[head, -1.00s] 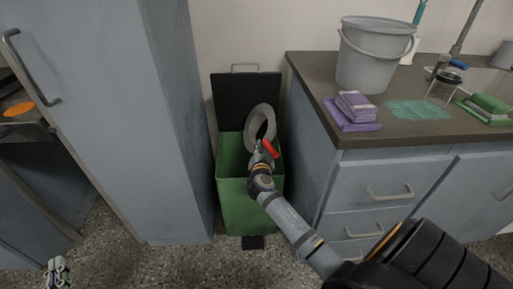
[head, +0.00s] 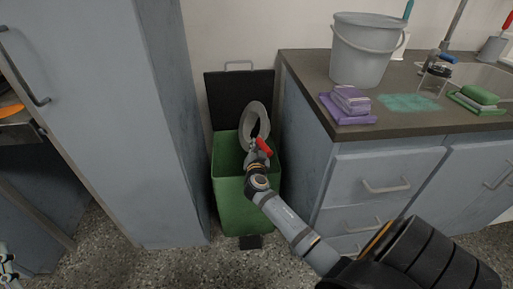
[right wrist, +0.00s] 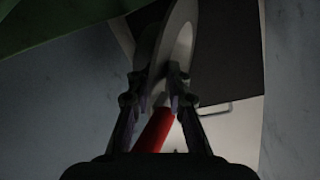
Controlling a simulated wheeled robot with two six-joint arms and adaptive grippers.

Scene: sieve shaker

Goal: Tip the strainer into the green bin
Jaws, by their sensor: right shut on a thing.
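The strainer (head: 255,119), a grey round bowl with a red handle (head: 264,148), is tipped steeply on its side over the open mouth of the green bin (head: 242,205). The bin's black lid (head: 228,98) stands open behind it. My right gripper (head: 257,153) is shut on the strainer by its handle. In the right wrist view the right gripper's fingers (right wrist: 172,98) are around the strainer near the red handle (right wrist: 154,130). Any contents of the strainer cannot be made out. A piece of my left gripper (head: 7,266) shows at the lower left edge; its jaws are unclear.
A tall grey-blue cabinet (head: 130,130) stands left of the bin. The counter (head: 400,124) on the right carries a grey bucket (head: 360,52), purple cloths (head: 348,106), a turquoise patch (head: 410,103) and a green sponge or brush (head: 480,95). A black pedal (head: 250,242) sticks out at the bin's foot.

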